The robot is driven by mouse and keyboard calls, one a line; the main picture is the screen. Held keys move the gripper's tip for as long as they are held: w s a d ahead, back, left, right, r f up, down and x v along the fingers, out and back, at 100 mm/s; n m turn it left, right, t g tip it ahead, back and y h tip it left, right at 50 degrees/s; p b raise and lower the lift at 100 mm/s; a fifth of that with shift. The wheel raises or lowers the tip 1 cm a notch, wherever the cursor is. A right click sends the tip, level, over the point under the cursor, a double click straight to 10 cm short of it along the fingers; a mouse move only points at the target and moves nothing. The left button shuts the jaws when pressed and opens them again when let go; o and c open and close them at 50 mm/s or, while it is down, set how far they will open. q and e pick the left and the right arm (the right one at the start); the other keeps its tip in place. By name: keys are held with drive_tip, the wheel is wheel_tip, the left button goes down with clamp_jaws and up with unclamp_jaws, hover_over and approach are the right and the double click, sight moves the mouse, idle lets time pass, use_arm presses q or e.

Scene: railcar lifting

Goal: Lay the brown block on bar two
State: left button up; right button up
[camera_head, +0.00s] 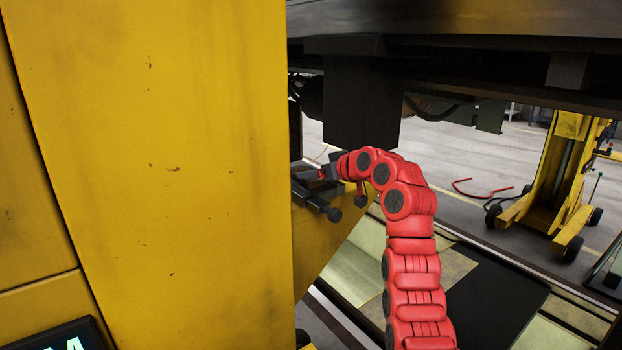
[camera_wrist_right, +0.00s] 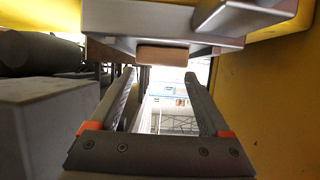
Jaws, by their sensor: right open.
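In the right wrist view, a small brown block (camera_wrist_right: 163,55) lies against the edge of a grey metal bar (camera_wrist_right: 185,42), ahead of and between the tips of my right gripper (camera_wrist_right: 162,75). The gripper's two fingers are apart and nothing is between them. In the head view my red right arm reaches to dark metal bars (camera_head: 316,197) beside the yellow column. My right gripper is mostly hidden there, and I cannot make out the block. I cannot tell which bar is bar two. My left gripper is in neither view.
A large yellow column (camera_head: 160,150) fills the left of the head view. A dark railcar underside (camera_head: 470,65) hangs above, with a dark block (camera_head: 360,105) close over my arm. Another yellow lifting jack (camera_head: 555,180) stands at the right. Yellow surfaces crowd the right wrist view.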

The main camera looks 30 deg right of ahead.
drive_tip(key=b+v, duration=0.3)
drive_tip(key=v, duration=0.5)
drive_tip(key=shift+s, duration=0.35)
drive_tip(key=shift+d, duration=0.1)
